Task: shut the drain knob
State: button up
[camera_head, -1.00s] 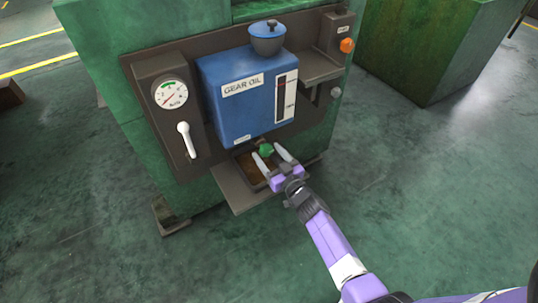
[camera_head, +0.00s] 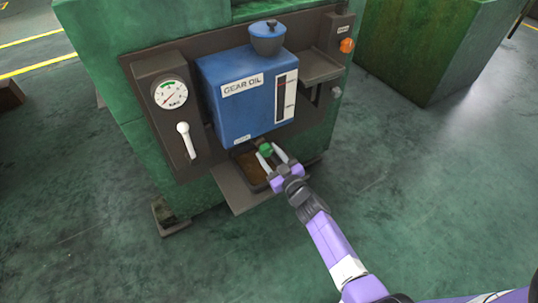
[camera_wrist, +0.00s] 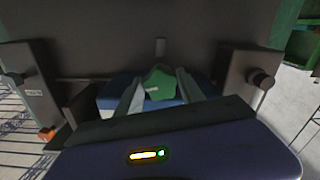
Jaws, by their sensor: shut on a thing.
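The drain knob (camera_head: 265,149) is small and green and sits below the blue gear oil tank (camera_head: 240,115). It also shows in the wrist view as a green lobed knob (camera_wrist: 158,84) with a small white mark. My gripper (camera_head: 268,155) reaches it from the front right. Its two pale fingers lie one on each side of the knob and are shut on it. In the wrist view the fingers (camera_wrist: 158,92) flank the knob. The exact contact at the fingertips is hard to make out.
A dark drip tray (camera_head: 240,195) with brown contents lies under the knob. A pressure gauge (camera_head: 171,93) and a white lever (camera_head: 187,138) are to the left. An orange button (camera_head: 347,46) is at the upper right. Open floor (camera_head: 400,170) lies to the right.

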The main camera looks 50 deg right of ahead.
jog(key=n, duration=0.3)
jog(key=shift+n+b, duration=0.35)
jog(key=shift+n, duration=0.05)
jog(key=n+b, duration=0.1)
jog(key=n, duration=0.3)
jog(key=shift+d+n, duration=0.1)
jog(key=shift+n, duration=0.2)
jog(key=n+b, duration=0.1)
jog(key=n, duration=0.2)
jog(key=shift+r+n+b, duration=0.15)
jog(key=shift+n+b, duration=0.35)
jog(key=shift+n, duration=1.5)
jog(key=o, duration=1.4)
jog(key=shift+c, duration=0.2)
jog(key=shift+s, duration=0.1)
